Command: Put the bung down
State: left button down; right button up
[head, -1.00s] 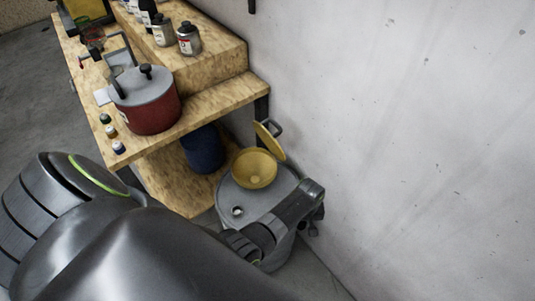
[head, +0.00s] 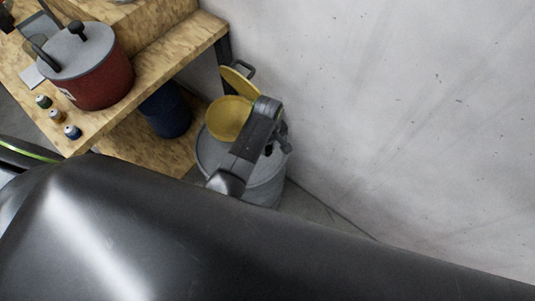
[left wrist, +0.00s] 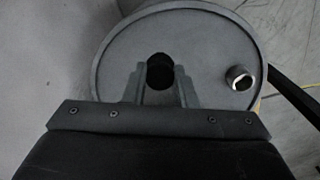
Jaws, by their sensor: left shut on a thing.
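My left gripper (head: 281,142) is over the right part of the top of a grey drum (head: 212,157). In the left wrist view its two fingers (left wrist: 160,84) are closed about a dark round thing, which I take to be the bung (left wrist: 160,70). The drum's flat lid (left wrist: 205,45) lies below it. A short metal ring or opening (left wrist: 240,77) stands on the lid, to the right of the fingers and apart from them. The height between the bung and lid is hard to judge. My right gripper is out of view.
A yellow funnel (head: 226,118) with a raised lid (head: 236,79) is at the drum's back, close to my forearm. A wooden bench (head: 165,68) with a red pot (head: 98,85) stands at left, a blue container (head: 165,112) beneath. A bare wall (head: 400,110) closes the right.

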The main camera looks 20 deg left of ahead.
aim_at(268, 153)
pick_arm(q)
jog(key=shift+d+f, duration=0.1)
jog(key=shift+f, duration=0.6)
notch_tip(268, 153, down, 4)
jog(key=shift+r+b, duration=0.15)
jog(key=shift+b, duration=0.2)
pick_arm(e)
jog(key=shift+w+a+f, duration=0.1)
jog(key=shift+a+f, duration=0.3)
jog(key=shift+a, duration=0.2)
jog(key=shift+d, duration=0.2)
pick_arm(q)
jog(key=c, duration=1.2)
grip_release()
jog(key=shift+o, duration=0.2)
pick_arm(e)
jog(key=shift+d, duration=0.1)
pick_arm(q)
notch_tip(268, 153, up, 11)
jog(key=shift+w+r+p, duration=0.1)
jog(key=shift+p, duration=0.65)
jog(key=shift+r, duration=0.45)
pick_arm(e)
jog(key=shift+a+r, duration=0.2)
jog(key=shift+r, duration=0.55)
